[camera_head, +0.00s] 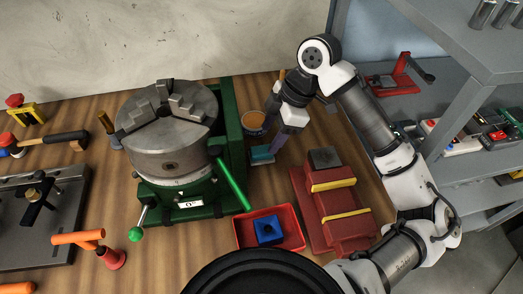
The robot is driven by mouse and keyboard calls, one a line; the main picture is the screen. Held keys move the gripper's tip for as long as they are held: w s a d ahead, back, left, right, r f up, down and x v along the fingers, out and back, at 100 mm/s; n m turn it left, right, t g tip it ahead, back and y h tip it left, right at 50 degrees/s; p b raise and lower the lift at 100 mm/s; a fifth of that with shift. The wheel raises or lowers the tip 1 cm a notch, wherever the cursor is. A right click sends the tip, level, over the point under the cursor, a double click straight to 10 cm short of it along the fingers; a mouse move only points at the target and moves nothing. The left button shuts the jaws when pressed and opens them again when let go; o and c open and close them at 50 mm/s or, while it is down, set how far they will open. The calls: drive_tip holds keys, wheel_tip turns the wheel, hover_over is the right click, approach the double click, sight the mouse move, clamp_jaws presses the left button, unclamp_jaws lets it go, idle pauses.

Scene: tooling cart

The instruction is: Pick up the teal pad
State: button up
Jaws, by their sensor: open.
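The teal pad (262,154) is a small flat block on the wooden cart top, just right of the green chuck stand. My gripper (276,146) points down at the pad, with its fingers beside or just above the pad's right part. The jaws are open. Part of the pad's right side is hidden by a finger, and I cannot tell whether they touch.
A large grey chuck on a green base (185,191) stands close on the left, its green lever reaching toward the front. An orange-topped can (253,124) stands behind the pad. A red tray (293,234) with a blue block (268,231) and a red vise-like block (334,204) lie in front.

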sight(263, 149)
drive_tip(key=shift+p+x, duration=0.95)
drive_tip(key=shift+x, duration=1.9)
drive_tip(key=shift+d, duration=0.1)
drive_tip(key=shift+c, duration=0.3)
drive_tip(key=c, duration=0.8)
wheel_tip(263, 149, up, 20)
drive_tip(key=b, duration=0.2)
drive_tip(key=shift+b, duration=0.3)
